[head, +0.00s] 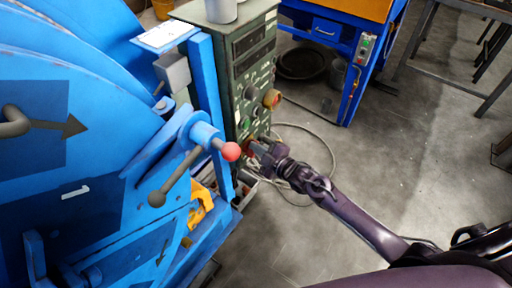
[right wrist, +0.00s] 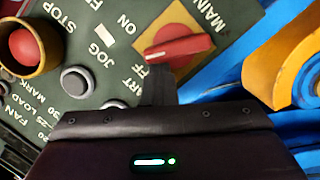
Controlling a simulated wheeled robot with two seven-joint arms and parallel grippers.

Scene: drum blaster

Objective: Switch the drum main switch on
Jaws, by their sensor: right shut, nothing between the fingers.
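The green control panel (head: 243,100) stands beside the blue machine in the head view. My right gripper (head: 256,150) is shut and empty at the lower part of the panel. In the right wrist view its closed fingers (right wrist: 158,82) reach the lower left end of the red handle. I cannot tell whether they touch it. The fingers hide a little of the panel. My left gripper is not in view.
A red stop button (right wrist: 24,46) in a yellow collar and a grey button (right wrist: 76,82) sit near the switch. A lever with a red ball (head: 231,151) juts from the blue machine (head: 75,100) close to my gripper. The floor (head: 380,170) to the right is open.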

